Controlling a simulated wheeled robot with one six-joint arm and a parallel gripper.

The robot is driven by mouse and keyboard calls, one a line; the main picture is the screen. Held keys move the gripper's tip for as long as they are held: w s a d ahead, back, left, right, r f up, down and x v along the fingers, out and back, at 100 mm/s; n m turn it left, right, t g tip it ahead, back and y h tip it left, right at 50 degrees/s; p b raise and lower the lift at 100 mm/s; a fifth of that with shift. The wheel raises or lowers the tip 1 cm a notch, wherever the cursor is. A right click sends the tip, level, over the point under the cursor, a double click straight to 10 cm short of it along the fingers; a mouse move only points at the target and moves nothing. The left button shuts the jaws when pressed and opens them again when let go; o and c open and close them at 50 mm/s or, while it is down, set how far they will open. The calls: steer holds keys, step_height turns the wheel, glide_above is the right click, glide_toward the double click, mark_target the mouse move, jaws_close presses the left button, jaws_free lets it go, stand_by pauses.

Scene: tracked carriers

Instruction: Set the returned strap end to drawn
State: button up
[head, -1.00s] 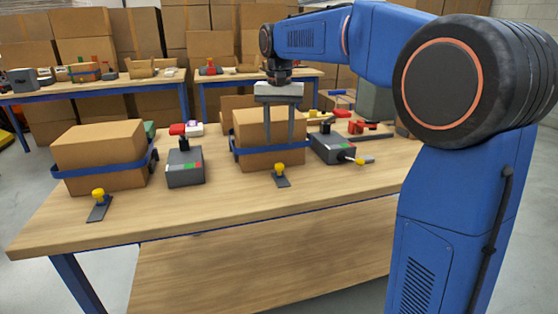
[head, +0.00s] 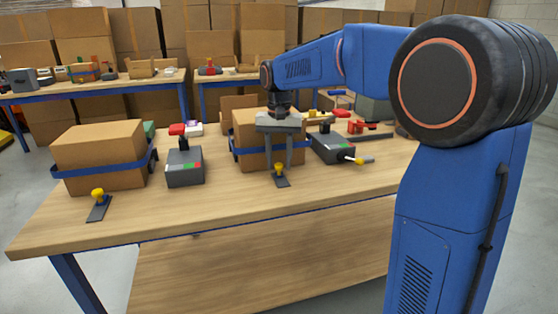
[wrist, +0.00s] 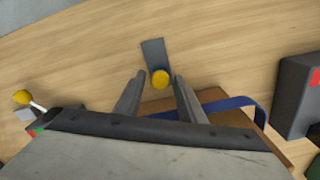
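A yellow knob (head: 279,168) on a dark flat tab (head: 283,182) lies on the table in front of the middle carton (head: 247,127), which has a blue strap (head: 245,152) around it. I take this as the strap end. My gripper (head: 279,163) points down in front of that carton, open, its fingers on either side of the knob in the head view. In the wrist view the knob (wrist: 160,79) shows just beyond and between the fingertips, with the tab (wrist: 153,52) past it. Whether the fingers touch the knob cannot be told.
A left carton (head: 97,150) has its own strap and a similar yellow knob (head: 97,193). A grey box with a red-topped lever (head: 185,168) stands between the cartons. Another grey box with a yellow-knobbed lever (head: 333,147) stands to the right. The table front is clear.

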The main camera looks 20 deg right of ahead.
mark_target(284, 184)
jaws_close()
steer(key=shift+s, duration=2.3)
steer(key=shift+o, duration=1.6)
jaws_free()
steer(key=shift+s, duration=0.1)
step_height(284, 184, up, 17)
steer(key=shift+r, duration=0.2)
